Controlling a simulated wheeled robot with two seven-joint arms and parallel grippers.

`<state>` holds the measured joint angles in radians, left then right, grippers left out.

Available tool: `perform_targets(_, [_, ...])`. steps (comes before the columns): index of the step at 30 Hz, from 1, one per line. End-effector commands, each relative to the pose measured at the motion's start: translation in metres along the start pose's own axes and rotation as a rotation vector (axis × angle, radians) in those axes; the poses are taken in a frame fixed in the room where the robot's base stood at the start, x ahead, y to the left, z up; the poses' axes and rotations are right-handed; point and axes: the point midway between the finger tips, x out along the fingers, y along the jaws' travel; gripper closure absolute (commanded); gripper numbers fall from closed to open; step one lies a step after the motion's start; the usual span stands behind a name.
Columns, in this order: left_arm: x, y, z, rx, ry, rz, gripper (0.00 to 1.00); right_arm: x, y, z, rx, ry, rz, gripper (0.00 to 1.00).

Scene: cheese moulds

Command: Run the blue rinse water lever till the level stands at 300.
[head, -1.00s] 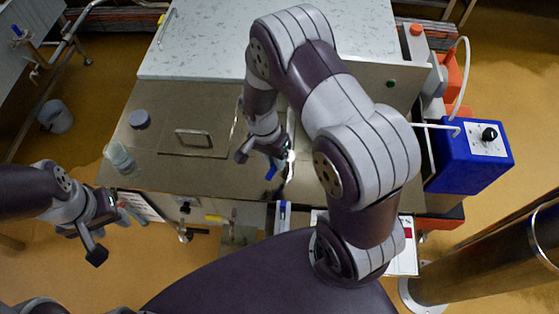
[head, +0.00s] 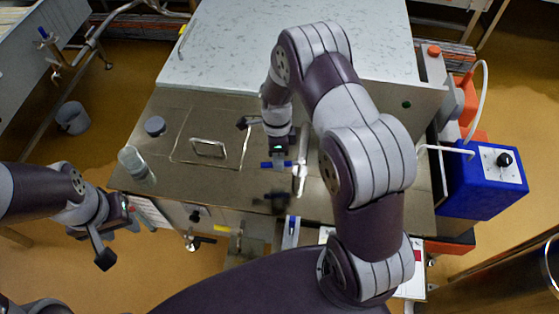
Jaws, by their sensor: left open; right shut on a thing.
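The blue lever (head: 268,164) stands at the white tap pipe (head: 301,170) on the steel top, left of my raised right arm. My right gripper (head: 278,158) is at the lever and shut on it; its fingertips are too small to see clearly. The lever lies roughly left to right in the picture. My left gripper (head: 134,222) is open and empty, off the steel top's front left corner. I can read no water level or figure of 300 in this view.
The steel top (head: 185,112) carries a handled lid (head: 208,149), a grey puck (head: 155,126) and a clear beaker (head: 135,165). A blue box with a black knob (head: 482,190) stands at the right. A yellow-handled valve (head: 222,228) is on the front.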

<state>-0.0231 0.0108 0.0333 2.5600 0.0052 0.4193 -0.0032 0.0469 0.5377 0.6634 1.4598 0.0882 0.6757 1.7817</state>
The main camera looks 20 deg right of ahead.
Motion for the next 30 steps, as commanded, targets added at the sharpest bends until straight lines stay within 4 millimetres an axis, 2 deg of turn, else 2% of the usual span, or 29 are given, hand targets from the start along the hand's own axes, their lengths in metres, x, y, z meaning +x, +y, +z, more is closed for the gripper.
perform_targets(1, [-0.002,0.000,0.000,0.000,0.000,0.000,0.56,-0.005,-0.005,0.002,0.031,-0.010,-0.011,1.00])
perform_targets(12, [-0.006,0.000,-0.001,0.000,0.000,0.000,0.56,-0.008,-0.017,0.000,0.195,-0.045,-0.014,1.00])
perform_targets(30, [-0.007,0.000,-0.001,0.000,0.000,0.000,0.56,-0.009,-0.020,-0.001,0.231,-0.055,-0.020,1.00])
